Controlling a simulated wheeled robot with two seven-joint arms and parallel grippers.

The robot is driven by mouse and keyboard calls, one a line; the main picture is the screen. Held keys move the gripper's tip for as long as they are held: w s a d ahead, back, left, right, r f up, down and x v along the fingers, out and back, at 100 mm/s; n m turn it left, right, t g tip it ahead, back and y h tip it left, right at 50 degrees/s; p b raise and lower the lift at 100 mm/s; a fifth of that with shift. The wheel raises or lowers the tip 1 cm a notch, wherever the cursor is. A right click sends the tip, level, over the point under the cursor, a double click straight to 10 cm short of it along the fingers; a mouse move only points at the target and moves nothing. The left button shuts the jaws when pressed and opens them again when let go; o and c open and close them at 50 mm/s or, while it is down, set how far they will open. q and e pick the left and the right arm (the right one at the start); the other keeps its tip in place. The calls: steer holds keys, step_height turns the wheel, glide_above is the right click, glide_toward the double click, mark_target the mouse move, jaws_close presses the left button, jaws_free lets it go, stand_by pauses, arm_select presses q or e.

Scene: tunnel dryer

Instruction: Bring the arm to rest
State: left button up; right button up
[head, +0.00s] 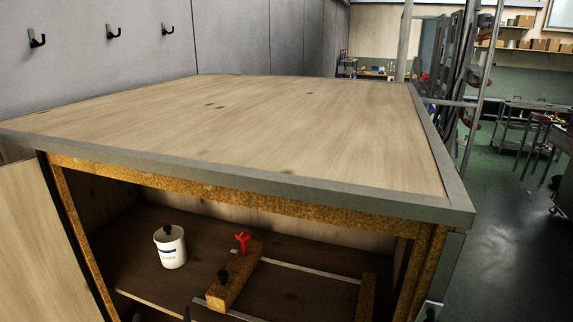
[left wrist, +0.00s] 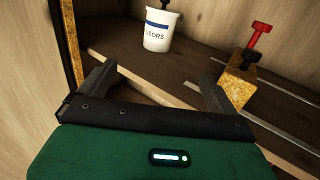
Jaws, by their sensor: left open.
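My left gripper (left wrist: 158,76) is open and empty in the left wrist view, with its two dark fingers spread apart. It is in front of the open cabinet, near the front edge of the inner shelf (left wrist: 132,82). In the head view only the dark tips of the left gripper (head: 162,316) show at the bottom edge. The white labelled cup (head: 171,248) stands upright on the shelf beyond the fingers and also shows in the left wrist view (left wrist: 158,32). My right gripper is not seen.
A wooden block (head: 234,277) with a red fitting (head: 242,242) lies on the shelf beside thin metal rails (head: 310,273). The cabinet's wide wooden top (head: 270,125) is bare and grey-edged. An open door (head: 32,235) stands at the left. Hooks (head: 113,32) are on the wall.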

arm_select(q)
steer(key=s+d+r+m+t+h, duration=0.1)
steer(key=s+d+r+m+h, duration=0.2)
steer(key=d+m+h, duration=0.5)
steer(key=s+d+r+m+t+h, duration=0.1)
steer(key=s+d+r+m+h, duration=0.25)
steer(key=m, duration=0.75)
steer(key=s+d+f+m+g+h, duration=0.3)
steer(key=s+d+f+m+g, duration=0.35)
steer(key=m, duration=0.75)
steer(key=s+a+f+m+g+y, duration=0.8)
steer(key=s+a+f+g+y, duration=0.15)
steer(key=s+a+f, duration=0.35)
step_height(320, 180, down, 29)
steer(key=s+g, duration=0.1)
steer(key=s+a+f+g, duration=0.1)
steer(key=s+a+f, duration=0.1)
steer(key=s+f, duration=1.7)
steer(key=shift+s+a+f+m+y, duration=0.25)
steer(key=shift+a+f+m+y, duration=0.05)
steer(key=shift+f, duration=0.35)
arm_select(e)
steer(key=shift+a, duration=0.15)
